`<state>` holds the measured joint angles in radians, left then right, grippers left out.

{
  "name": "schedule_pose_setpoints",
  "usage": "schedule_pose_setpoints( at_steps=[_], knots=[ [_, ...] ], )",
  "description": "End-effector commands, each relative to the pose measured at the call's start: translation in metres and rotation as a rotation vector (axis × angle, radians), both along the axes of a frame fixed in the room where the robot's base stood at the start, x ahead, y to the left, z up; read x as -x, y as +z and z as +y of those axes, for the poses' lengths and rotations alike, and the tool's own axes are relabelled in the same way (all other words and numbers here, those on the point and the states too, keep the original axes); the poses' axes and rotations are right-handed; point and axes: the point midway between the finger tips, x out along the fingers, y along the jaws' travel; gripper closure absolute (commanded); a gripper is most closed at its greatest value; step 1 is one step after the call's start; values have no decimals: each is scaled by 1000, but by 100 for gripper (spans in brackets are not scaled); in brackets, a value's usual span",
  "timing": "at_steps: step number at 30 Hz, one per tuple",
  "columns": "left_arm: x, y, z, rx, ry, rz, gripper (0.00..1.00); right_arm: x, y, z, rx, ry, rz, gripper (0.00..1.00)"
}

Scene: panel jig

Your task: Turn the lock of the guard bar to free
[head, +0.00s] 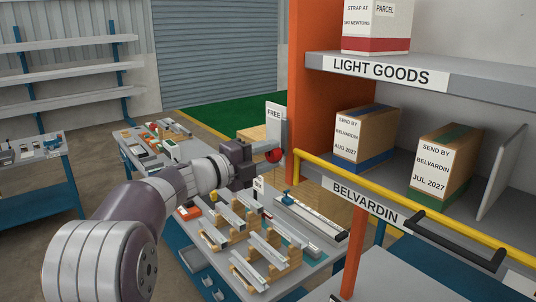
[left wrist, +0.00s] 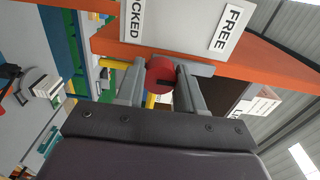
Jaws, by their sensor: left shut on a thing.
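The lock is a red knob (head: 274,155) at the orange post, by the left end of the yellow guard bar (head: 400,204). My left gripper (head: 266,161) is shut on the knob. In the left wrist view the red knob (left wrist: 160,74) sits between the two grey fingers. A white plate (head: 275,113) reads FREE above the knob in the head view. In the left wrist view the plate (left wrist: 186,22) shows FREE and a cut-off "CKED". The fingers hide part of the knob, and I cannot tell which word it points to. My right gripper is not in view.
The orange post (head: 312,85) carries shelves with boxes marked BELVARDIN (head: 446,160). A black handle (head: 455,238) is on the guard bar. A workbench (head: 318,262) with wooden racks and metal bars lies below my left arm. Another bench (head: 45,160) stands at the far left.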

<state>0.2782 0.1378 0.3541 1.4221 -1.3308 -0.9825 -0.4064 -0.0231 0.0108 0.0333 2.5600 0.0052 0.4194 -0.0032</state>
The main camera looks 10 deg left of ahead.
Motion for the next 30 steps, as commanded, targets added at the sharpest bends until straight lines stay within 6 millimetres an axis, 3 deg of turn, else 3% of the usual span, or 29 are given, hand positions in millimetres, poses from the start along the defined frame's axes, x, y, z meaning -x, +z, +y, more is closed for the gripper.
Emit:
schedule_pose_setpoints(
  at_steps=[1, 12, 13, 15, 25, 30],
  knots=[
    [0, 7, 2, 6, 6, -9, 100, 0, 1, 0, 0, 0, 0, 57],
    [0, 6, 2, 8, 6, -7, 100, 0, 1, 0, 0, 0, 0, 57],
    [0, 6, 2, 8, 5, -7, 53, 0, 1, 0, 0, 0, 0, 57],
    [0, 5, 1, 7, 5, -4, 37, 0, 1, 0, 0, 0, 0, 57],
    [4, -1, 5, 6, 4, -1, 37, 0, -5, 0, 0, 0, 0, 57],
    [33, -6, 29, 5, 8, -3, 37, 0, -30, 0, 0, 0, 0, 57]
  ],
)
